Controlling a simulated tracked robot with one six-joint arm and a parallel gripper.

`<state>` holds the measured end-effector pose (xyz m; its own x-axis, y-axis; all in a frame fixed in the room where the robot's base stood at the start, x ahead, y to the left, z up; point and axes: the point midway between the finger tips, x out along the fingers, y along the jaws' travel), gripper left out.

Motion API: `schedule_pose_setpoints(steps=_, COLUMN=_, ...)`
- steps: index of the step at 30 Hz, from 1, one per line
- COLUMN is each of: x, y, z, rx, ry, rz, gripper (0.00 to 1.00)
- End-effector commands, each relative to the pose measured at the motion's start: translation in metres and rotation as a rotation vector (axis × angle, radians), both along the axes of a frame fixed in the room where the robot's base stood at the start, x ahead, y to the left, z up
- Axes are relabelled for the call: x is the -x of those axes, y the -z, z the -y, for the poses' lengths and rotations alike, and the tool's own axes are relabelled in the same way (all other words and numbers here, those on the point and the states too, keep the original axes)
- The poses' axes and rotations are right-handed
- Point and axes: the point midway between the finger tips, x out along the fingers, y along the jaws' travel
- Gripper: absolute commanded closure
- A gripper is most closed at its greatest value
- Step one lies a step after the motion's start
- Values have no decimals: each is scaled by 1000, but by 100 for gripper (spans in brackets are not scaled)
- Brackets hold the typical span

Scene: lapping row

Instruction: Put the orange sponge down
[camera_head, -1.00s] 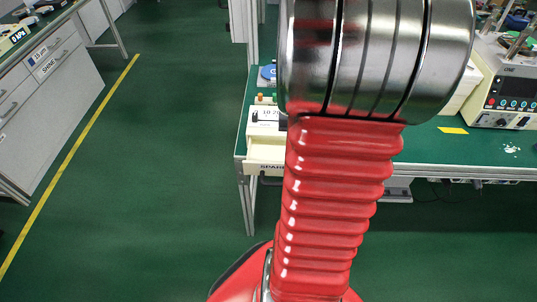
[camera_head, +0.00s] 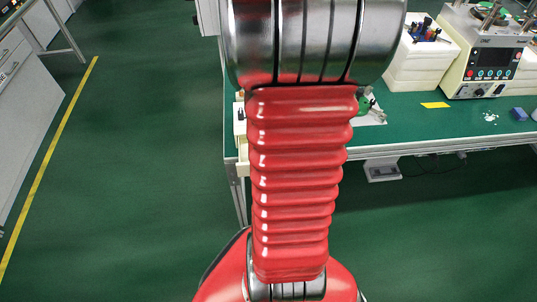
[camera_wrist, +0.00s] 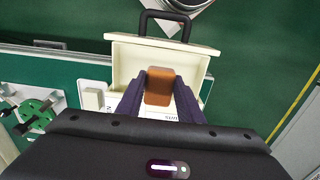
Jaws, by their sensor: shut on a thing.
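The orange sponge (camera_wrist: 159,86) shows in the wrist view between the two dark fingers of my gripper (camera_wrist: 158,95). My gripper is shut on the sponge and holds it over an open cream drawer (camera_wrist: 125,62). The drawer has a dark handle (camera_wrist: 166,19) on its front. How high the sponge is above the drawer floor is hard to tell. In the head view my red arm hides the gripper, the sponge and most of the drawer.
The green bench (camera_head: 400,138) carries cream bins (camera_head: 420,58) with small items, a machine with a display (camera_head: 487,58), a yellow label (camera_head: 435,105), white bits (camera_head: 490,117) and a blue block (camera_head: 519,114). A green fixture (camera_wrist: 37,112) lies beside the drawer. Floor left of the bench is clear.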

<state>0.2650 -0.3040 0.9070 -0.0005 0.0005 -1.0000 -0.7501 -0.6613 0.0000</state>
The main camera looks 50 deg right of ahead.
Motion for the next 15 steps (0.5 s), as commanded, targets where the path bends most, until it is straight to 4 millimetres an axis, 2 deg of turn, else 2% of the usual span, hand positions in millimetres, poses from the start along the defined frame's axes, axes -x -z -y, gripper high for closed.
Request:
schedule_pose_setpoints(steps=9, x=1, y=47, z=-1, rx=-3, ry=0, rz=-3, gripper=88)
schedule_pose_setpoints(steps=15, x=0, y=58, z=0, rx=0, ry=0, rz=0, gripper=88)
